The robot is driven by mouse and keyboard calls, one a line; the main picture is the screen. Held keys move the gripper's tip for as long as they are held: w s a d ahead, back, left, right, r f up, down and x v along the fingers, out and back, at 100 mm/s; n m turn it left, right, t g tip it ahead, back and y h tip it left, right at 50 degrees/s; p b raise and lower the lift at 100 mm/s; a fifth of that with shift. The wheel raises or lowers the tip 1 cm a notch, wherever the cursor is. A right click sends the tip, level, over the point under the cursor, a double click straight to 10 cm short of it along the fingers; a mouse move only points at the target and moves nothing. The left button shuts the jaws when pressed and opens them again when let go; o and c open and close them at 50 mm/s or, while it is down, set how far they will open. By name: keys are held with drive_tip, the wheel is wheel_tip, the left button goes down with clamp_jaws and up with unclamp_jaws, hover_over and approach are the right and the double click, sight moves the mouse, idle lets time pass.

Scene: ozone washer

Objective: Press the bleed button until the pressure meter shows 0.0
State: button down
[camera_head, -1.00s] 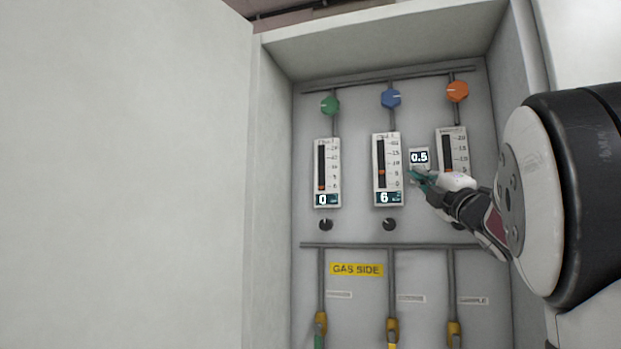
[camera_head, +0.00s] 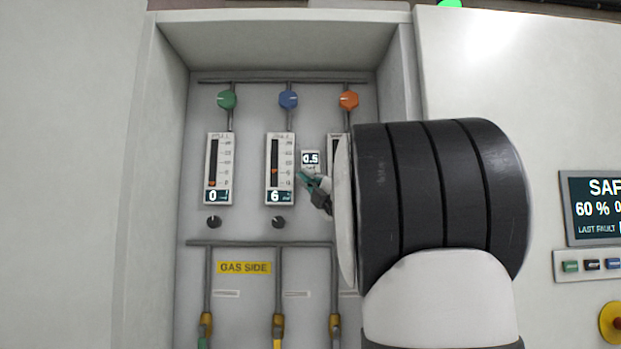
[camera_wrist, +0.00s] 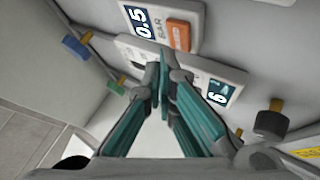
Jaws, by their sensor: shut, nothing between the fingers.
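The pressure meter (camera_head: 310,158) is a small white plate with a dark display reading 0.5, between the middle and right gauges. In the wrist view the meter (camera_wrist: 143,22) reads 0.5 BAR, tilted sideways. An orange button (camera_wrist: 180,37), which I take as the bleed button, sits on the same plate beside the word BAR. My gripper (camera_head: 306,178) is shut and empty, with its teal fingertips just below the meter's display. In the wrist view my gripper (camera_wrist: 163,75) points toward the panel near the orange button; I cannot tell whether it touches. The button is hidden in the head view.
The left gauge (camera_head: 218,165) reads 0 and the middle gauge (camera_head: 280,165) reads 6. Green (camera_head: 227,100), blue (camera_head: 288,99) and orange (camera_head: 348,99) knobs stick out above. My arm covers most of the right gauge. Cabinet walls close in both sides.

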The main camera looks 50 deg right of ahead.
drive_tip(key=shift+d, duration=0.1)
idle(0.7)
drive_tip(key=shift+w+d, duration=0.25)
drive_tip(key=shift+w+d, duration=0.25)
drive_tip(key=shift+d, duration=0.05)
idle(0.8)
idle(0.4)
drive_tip(key=shift+s+a+b, duration=0.45)
drive_tip(key=shift+s+a, duration=0.05)
drive_tip(key=shift+a, duration=0.1)
drive_tip(key=s+a+b, duration=0.1)
drive_tip(key=s+a, duration=0.2)
drive_tip(key=a, duration=0.1)
drive_tip(key=shift+s, duration=0.15)
idle(0.3)
drive_tip(key=shift+d, duration=0.1)
idle(0.6)
